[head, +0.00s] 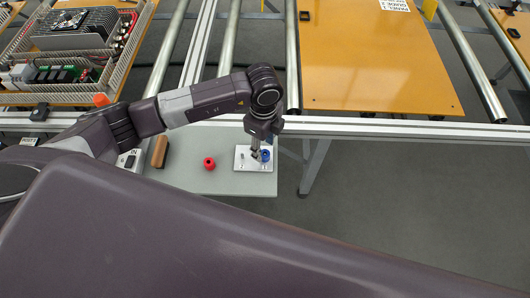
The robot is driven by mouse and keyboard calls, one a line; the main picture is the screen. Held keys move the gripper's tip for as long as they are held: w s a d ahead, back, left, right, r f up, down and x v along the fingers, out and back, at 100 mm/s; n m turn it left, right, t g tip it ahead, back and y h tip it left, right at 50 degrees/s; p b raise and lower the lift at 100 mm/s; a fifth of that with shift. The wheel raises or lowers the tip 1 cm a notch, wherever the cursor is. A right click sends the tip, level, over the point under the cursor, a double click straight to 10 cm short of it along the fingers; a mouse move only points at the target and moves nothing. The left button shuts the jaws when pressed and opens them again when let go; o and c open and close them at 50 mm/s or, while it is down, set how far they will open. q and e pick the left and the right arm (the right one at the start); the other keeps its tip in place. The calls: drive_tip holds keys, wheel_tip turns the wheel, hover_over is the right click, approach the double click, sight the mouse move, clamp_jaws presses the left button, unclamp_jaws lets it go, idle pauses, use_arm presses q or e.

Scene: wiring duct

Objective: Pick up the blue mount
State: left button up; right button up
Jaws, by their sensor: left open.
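The blue mount (265,156) is a small blue piece on a white plate (242,165), which lies on the grey table at the right end. My left gripper (256,155) points down over the white plate, just left of the blue mount. It is open, and I see nothing held in it. It partly covers the plate, and I cannot tell whether a finger touches the mount. My right gripper is not in view.
A red piece (209,163) stands on the grey table (190,182), left of the plate. A brown block (160,151) lies further left. A metal rail frame with orange panels (375,60) runs behind. Duct-framed electronics (75,50) sit at the upper left.

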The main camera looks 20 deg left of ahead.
use_arm(q)
drive_tip(key=shift+s+d+f+p, duration=0.1)
drive_tip(key=shift+d+f+p, duration=0.1)
drive_tip(key=shift+f, duration=0.75)
drive_tip(key=shift+d+f+p, duration=0.1)
drive_tip(key=shift+f+p, duration=0.1)
drive_tip(key=shift+f, duration=0.75)
drive_tip(key=c, duration=1)
drive_tip(key=shift+r, duration=0.15)
drive_tip(key=shift+r, duration=0.65)
wheel_tip(320, 180, up, 19)
drive_tip(key=b, duration=0.3)
drive_tip(key=shift+f+b, duration=0.2)
drive_tip(key=shift+b, duration=0.1)
drive_tip(key=shift+r, duration=0.1)
wheel_tip(320, 180, up, 5)
drive_tip(key=p, duration=0.5)
hover_over(265, 154)
drive_tip(key=shift+d+r, duration=0.1)
drive_tip(key=shift+r, duration=0.1)
